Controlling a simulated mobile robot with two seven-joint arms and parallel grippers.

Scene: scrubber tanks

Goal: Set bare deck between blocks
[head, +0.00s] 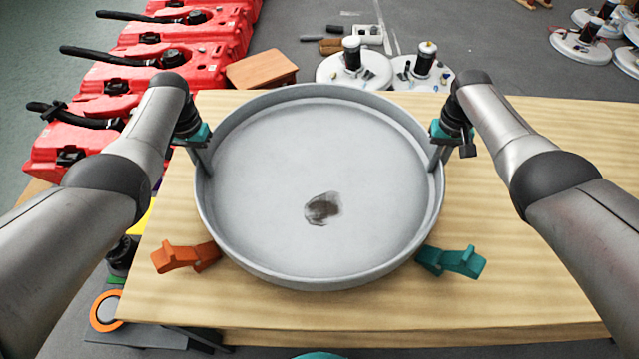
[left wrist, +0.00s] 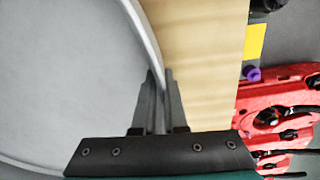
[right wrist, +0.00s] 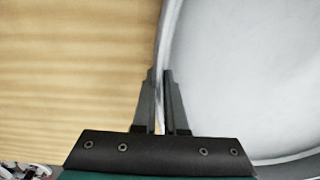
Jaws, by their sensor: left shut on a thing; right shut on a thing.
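The bare deck (head: 290,150) is a round, shallow grey pan with a raised rim and a dark smudge on its floor. It is over the wooden table; I cannot tell if it rests on it. An orange block (head: 185,257) is at its lower left and a teal block (head: 452,261) at its lower right, both close to the rim. My left gripper (head: 204,160) is shut on the left rim, with one finger each side of the wall in the left wrist view (left wrist: 160,80). My right gripper (head: 437,158) is shut likewise on the right rim, seen in the right wrist view (right wrist: 161,80).
The wooden table (head: 530,270) is clear on the right. Several red tanks (head: 100,110) stand at the left. A brown box (head: 262,69) and white round units with black motors (head: 354,66) are on the floor behind. An orange-rimmed disc (head: 106,311) is at lower left.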

